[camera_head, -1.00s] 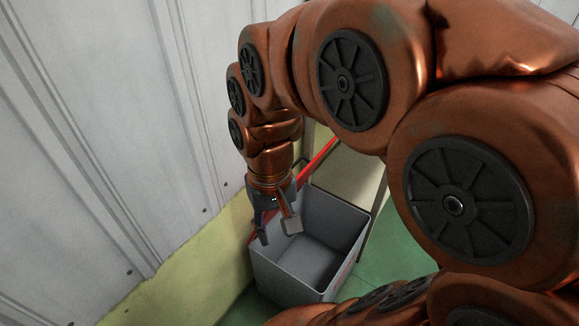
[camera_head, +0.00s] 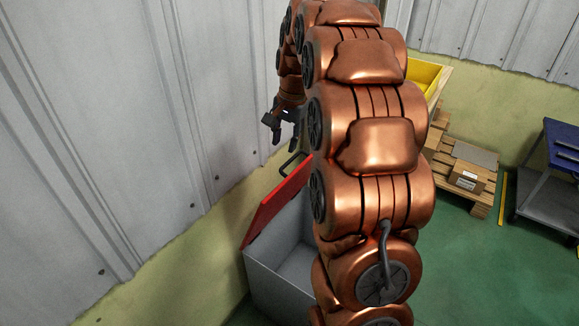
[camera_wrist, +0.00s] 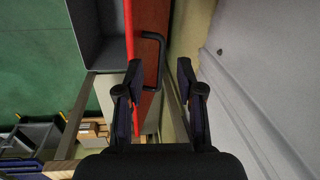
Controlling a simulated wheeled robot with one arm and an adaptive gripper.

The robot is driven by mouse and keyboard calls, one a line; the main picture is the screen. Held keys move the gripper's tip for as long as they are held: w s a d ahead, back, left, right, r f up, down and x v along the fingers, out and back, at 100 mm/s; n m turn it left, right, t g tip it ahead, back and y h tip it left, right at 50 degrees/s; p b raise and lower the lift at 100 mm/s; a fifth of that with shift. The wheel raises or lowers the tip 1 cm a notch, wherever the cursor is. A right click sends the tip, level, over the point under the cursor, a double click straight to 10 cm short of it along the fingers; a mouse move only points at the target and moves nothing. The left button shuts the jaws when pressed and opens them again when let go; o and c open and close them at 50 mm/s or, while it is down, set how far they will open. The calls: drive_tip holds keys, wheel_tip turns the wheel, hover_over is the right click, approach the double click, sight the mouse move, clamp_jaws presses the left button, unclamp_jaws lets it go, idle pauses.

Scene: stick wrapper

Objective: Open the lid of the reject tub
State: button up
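The reject tub is a grey box (camera_head: 272,278) by the wall, with its inside in view. Its red lid (camera_head: 282,202) stands raised along the tub's wall side, tilted up. A black bar handle (camera_head: 291,165) sticks out from the lid. My gripper (camera_head: 274,138) is above and beyond the handle, near the wall, empty and apart from the lid. In the wrist view my gripper's fingers (camera_wrist: 160,72) are spread, and the handle (camera_wrist: 158,40) shows beyond them, left of centre. The red lid (camera_wrist: 129,30) shows there nearly edge-on beside the tub (camera_wrist: 98,42). My arm hides the tub's right part.
The grey ribbed wall (camera_head: 120,120) is close on the left. A pallet with cardboard boxes (camera_head: 468,176), a yellow bin (camera_head: 424,76) and a blue-topped cart (camera_head: 562,150) stand at the right. The green floor (camera_head: 470,265) between is clear.

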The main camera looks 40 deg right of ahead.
drive_tip(key=m+b, duration=0.1)
approach(289, 162)
drive_tip(key=shift+w+a+f, duration=0.1)
drive_tip(key=shift+w+f, duration=0.15)
drive_tip(key=shift+f, duration=1.1)
drive_tip(key=shift+w+a+f, duration=0.1)
drive_tip(key=shift+w+f, duration=0.1)
drive_tip(key=shift+f, duration=1.1)
drive_tip(key=shift+w+a+f, duration=0.1)
drive_tip(key=shift+w+f, duration=0.15)
drive_tip(key=shift+f, duration=1.1)
drive_tip(key=shift+c, duration=0.2)
clamp_jaws()
drive_tip(key=shift+s+m, duration=0.1)
drive_tip(key=shift+m, duration=0.2)
